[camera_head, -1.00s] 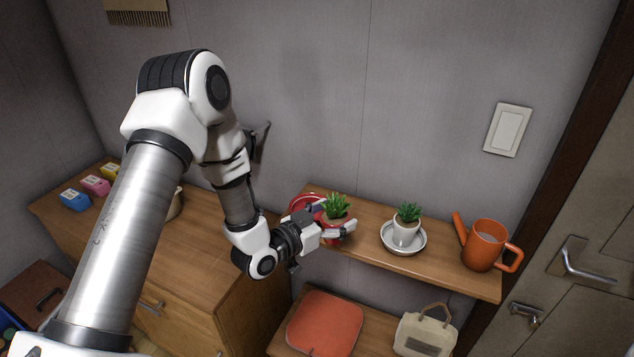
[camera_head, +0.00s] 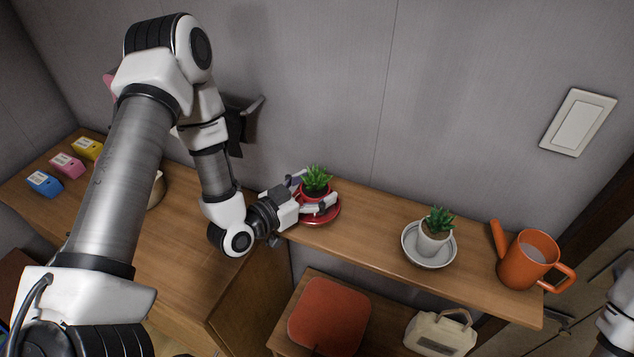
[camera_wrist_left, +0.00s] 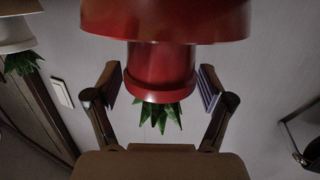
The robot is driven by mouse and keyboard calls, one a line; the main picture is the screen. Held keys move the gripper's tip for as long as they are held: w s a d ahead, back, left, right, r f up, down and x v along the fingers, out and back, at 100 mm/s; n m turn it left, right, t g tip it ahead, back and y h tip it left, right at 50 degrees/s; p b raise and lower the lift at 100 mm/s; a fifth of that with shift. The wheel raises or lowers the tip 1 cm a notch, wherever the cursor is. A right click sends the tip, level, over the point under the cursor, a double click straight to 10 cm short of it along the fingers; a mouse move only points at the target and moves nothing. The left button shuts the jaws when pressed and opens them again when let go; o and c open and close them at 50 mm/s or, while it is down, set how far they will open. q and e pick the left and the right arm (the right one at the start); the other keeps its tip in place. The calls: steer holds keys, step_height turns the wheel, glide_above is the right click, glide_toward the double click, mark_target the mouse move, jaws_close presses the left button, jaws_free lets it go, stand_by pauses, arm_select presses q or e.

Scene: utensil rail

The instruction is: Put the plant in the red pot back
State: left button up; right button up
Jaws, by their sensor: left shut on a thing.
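The red pot (camera_head: 313,194) holds a spiky green plant (camera_head: 317,177) and stands upright over the red saucer (camera_head: 326,217) at the left end of the wooden shelf. In the left wrist view, which is upside down, the pot (camera_wrist_left: 160,65) shows with the saucer (camera_wrist_left: 165,20) directly at its base; I cannot tell whether it rests fully on it. My left gripper (camera_head: 317,188) is shut on the red pot, with one finger on each side. My right gripper is not in view.
On the shelf (camera_head: 375,225), a white pot (camera_head: 432,238) with a plant stands on a white saucer (camera_head: 412,247), with an orange watering can (camera_head: 527,262) at the right end. Shelf between the saucers is clear. A red cushion (camera_head: 328,315) and a bag (camera_head: 440,332) are below.

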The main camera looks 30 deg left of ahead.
mark_target(301, 193)
arm_select(q)
steer(key=shift+w, duration=0.3)
steer(key=o, duration=1.2)
steer(key=shift+c, duration=0.2)
steer(key=shift+o, duration=1.2)
steer(key=shift+s, duration=0.25)
steer(key=shift+s+a+r, duration=0.15)
steer(key=shift+s, duration=0.05)
steer(key=shift+w, duration=0.15)
steer(key=shift+s, duration=0.2)
steer(key=v, duration=0.5)
steer(key=shift+a+b, duration=0.1)
steer(key=shift+b, duration=0.2)
steer(key=p+v, duration=0.5)
steer(key=v, duration=0.1)
steer(key=s+d+f+g, duration=0.2)
steer(key=f+g, duration=0.2)
steer(key=f, duration=0.2)
steer(key=s+d+f+g, duration=0.3)
steer(key=f+g, duration=0.1)
steer(key=f, duration=0.2)
steer(key=s+f+n+g+y, duration=0.4)
steer(key=s+f+g, duration=0.3)
steer(key=s, duration=0.3)
steer(key=shift+s+a+f+y, duration=0.35)
steer(key=shift+a+y, duration=0.1)
steer(key=shift+y, duration=0.15)
